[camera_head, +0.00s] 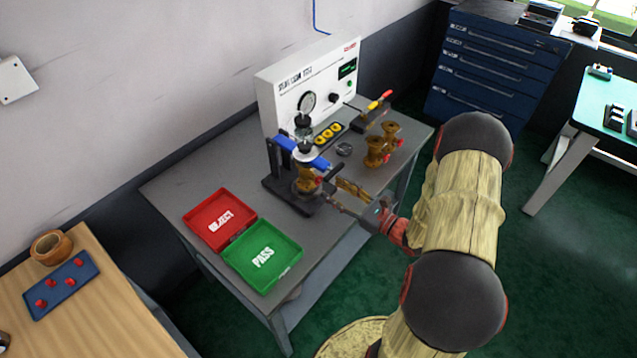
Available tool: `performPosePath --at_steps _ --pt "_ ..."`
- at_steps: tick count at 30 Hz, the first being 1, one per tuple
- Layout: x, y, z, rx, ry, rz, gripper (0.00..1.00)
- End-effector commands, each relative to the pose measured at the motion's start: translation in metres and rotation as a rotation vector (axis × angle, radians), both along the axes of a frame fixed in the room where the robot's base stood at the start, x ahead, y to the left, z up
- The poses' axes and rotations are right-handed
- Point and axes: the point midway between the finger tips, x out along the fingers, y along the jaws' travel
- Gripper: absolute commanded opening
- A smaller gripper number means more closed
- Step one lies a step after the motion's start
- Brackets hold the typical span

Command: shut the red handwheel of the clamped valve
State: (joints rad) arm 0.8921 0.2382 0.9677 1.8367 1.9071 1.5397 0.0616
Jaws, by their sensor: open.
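The clamped valve (306,184) is a brass body standing upright in the dark clamp fixture (279,187), under a blue clamp bar (303,152). Its red handwheel (318,181) shows as a small red spot on the valve's right side, facing my gripper. My gripper (334,191) comes in from the right, low over the bench, with its open fingers close to the handwheel. I cannot tell whether the fingers touch the handwheel or lie around it. How far the handwheel is turned cannot be seen.
Two loose brass valves (375,151) stand behind my gripper. A red reject tray (221,198) and a green PASS tray (286,268) lie left on the grey bench (169,192). A white test panel (280,84) stands behind the fixture. A yellow-red tool (380,100) lies beside the panel.

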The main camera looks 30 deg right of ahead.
Motion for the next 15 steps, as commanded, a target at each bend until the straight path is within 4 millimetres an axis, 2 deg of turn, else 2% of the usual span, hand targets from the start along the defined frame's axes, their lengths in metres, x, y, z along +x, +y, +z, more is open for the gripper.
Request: performPosePath --at_steps 9,15 --pt "0.044 0.018 -0.001 -0.002 0.000 0.007 0.44" --pt "0.059 0.023 -0.001 -0.002 0.000 0.004 0.44"
